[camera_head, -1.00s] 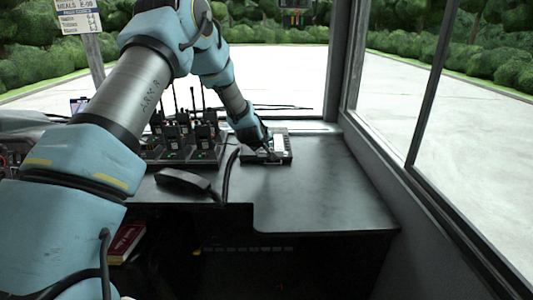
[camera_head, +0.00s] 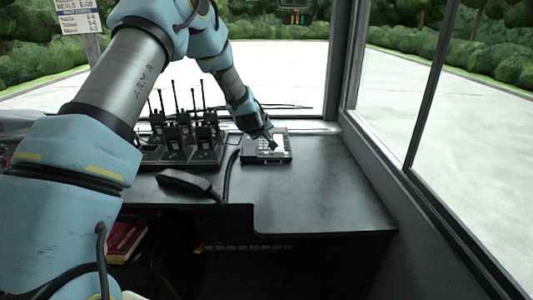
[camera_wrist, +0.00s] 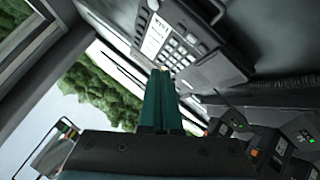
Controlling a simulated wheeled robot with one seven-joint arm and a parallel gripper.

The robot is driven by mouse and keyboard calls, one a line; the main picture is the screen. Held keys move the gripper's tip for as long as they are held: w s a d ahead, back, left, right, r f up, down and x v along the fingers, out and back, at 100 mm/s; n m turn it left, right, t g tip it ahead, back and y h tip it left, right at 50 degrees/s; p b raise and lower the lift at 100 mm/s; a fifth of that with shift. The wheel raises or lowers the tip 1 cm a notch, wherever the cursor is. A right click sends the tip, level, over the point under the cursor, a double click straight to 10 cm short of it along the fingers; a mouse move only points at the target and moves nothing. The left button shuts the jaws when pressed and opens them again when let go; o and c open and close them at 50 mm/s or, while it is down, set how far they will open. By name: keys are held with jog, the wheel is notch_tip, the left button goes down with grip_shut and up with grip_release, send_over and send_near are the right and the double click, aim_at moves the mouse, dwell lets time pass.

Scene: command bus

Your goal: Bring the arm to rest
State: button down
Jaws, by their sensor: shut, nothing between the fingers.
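My gripper (camera_head: 272,144) is at the end of my blue and grey arm, over the keypad device on the desk in the head view. In the wrist view its green fingers (camera_wrist: 161,85) are together with nothing between them. They point towards the keypad device (camera_wrist: 172,42), which shows several buttons and a white label. In the head view the keypad device (camera_head: 284,155) lies flat on the black desk. The fingertips are close above its face; I cannot tell whether they touch it.
Several handheld radios (camera_head: 178,137) with upright antennas stand in a charger left of the gripper; they also show in the wrist view (camera_wrist: 275,145). A black handset (camera_head: 187,183) with a cord lies in front. The right part of the desk (camera_head: 320,195) is clear, beside the window frame.

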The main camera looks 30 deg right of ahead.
dwell(0.4)
jog(key=s+a+r+m+g+y, duration=0.1)
jog(key=s+a+r+y, duration=0.2)
jog(key=a, duration=1.1)
jog(key=s+a+r+g+y, duration=0.15)
jog(key=s+a, duration=0.25)
jog(key=a, duration=1)
jog(key=s+a+r+g+y, duration=0.1)
jog(key=s+a+g, duration=0.3)
jog(key=s+a, duration=1.3)
jog(key=shift+s+a+r+y, duration=0.35)
jog(key=shift+s+y, duration=0.3)
jog(key=shift+s, duration=0.4)
